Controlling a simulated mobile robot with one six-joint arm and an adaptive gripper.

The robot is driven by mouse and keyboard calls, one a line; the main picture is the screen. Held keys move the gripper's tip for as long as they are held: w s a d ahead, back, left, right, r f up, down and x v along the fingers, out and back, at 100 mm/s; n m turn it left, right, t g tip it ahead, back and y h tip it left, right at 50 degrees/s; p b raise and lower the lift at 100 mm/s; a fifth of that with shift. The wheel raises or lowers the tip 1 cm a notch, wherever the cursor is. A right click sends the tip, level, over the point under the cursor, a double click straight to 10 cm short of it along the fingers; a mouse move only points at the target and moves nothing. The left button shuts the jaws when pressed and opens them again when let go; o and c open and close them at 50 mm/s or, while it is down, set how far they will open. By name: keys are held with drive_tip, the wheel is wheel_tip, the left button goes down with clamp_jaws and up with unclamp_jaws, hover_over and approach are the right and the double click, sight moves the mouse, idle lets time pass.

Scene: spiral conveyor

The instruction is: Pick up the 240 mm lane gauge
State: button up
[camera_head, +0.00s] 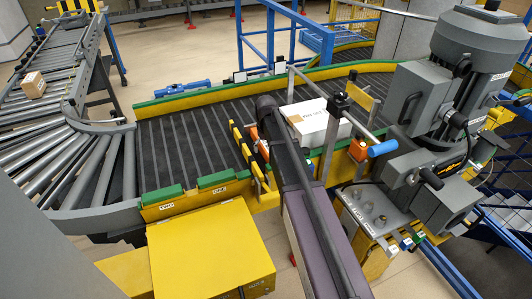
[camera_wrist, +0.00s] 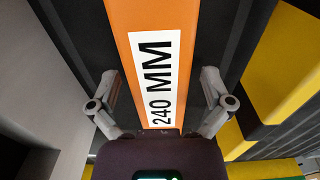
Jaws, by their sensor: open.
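The 240 mm lane gauge (camera_wrist: 155,60) shows in the wrist view as a wide orange bar with a white label reading 240 MM. It runs from the top edge down to my gripper's dark body, where its lower end is hidden. My gripper (camera_wrist: 159,76) is open, with one grey finger on each side of the bar. I see no clear contact between fingers and bar. In the head view my dark arm covers the middle, and I cannot clearly tell the gripper or the gauge there.
Yellow and black bars (camera_wrist: 276,70) stand close on the right in the wrist view. In the head view, a white box (camera_head: 318,124) lies on the dark conveyor (camera_head: 180,142). A large grey motor unit (camera_head: 470,60) stands at right, and a yellow cabinet (camera_head: 212,250) in front.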

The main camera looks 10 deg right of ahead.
drive_tip(key=shift+f, duration=0.2)
idle(0.5)
drive_tip(key=c, duration=1.3)
